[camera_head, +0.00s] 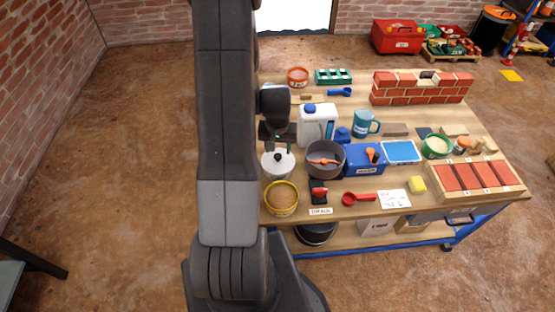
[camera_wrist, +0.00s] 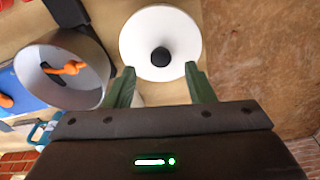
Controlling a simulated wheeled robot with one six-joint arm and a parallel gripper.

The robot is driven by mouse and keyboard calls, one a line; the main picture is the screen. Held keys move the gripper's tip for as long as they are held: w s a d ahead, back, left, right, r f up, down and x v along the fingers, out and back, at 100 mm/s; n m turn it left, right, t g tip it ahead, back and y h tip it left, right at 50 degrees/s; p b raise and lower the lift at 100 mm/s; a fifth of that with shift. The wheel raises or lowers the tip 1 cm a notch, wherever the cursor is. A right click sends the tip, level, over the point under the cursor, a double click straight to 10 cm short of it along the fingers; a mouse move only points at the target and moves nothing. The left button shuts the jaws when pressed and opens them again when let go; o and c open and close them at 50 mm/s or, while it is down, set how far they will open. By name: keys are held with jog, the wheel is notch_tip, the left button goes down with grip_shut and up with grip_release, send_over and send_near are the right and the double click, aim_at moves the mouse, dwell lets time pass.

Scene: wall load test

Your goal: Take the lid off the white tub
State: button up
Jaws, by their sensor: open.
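The white tub (camera_head: 278,172) stands near the left edge of the workbench. Its round white lid (camera_wrist: 182,38) with a black knob (camera_wrist: 160,56) is on top, and the knob also shows in the head view (camera_head: 278,157). My gripper (camera_wrist: 163,82) is open, its two green fingers spread to either side below the knob in the wrist view, with nothing between them. In the head view my gripper (camera_head: 278,138) is just above and behind the tub, partly hidden by my arm. I cannot tell how high it is above the lid.
A grey pot (camera_head: 321,173) with an orange-handled tool stands close to the right of the tub. A yellow-rimmed bucket (camera_head: 281,207) stands in front. A white jug (camera_head: 318,125) is behind.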

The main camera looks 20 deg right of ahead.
aim_at(278, 156)
jog(key=shift+w+d+f, duration=0.1)
jog(key=shift+w+f, duration=0.05)
jog(key=shift+f, duration=0.9)
jog(key=shift+w+f, duration=0.15)
jog(key=shift+f, duration=0.85)
jog(key=shift+c, duration=0.4)
jog(key=c, duration=1)
